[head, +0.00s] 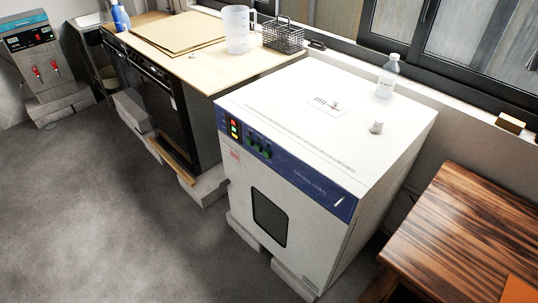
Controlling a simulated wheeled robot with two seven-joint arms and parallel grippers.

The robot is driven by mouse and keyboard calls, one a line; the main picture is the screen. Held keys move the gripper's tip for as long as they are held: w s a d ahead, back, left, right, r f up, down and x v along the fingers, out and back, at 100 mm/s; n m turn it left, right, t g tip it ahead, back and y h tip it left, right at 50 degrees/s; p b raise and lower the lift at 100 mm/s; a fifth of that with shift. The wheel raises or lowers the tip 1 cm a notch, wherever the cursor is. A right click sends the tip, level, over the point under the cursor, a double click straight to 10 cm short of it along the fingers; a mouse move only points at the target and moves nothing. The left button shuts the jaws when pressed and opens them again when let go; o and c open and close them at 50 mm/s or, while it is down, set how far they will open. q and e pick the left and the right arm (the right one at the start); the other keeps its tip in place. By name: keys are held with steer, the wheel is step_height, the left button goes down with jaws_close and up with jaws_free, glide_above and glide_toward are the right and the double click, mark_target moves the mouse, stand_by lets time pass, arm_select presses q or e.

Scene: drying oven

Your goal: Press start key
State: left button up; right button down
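The drying oven (318,165) is a white box with a blue control strip (285,165) along the top of its front. At the strip's left end is a dark display (234,129) with red, orange and green lights. Several green keys (258,145) sit to the right of the display; their labels are too small to read, so I cannot tell which is the start key. The oven door has a dark window (269,218) and looks shut. Neither of my grippers is in view.
A counter with a jug (237,30) and wire basket (283,36) is behind left. A wooden table (470,235) stands at right. The floor (110,220) in front is clear.

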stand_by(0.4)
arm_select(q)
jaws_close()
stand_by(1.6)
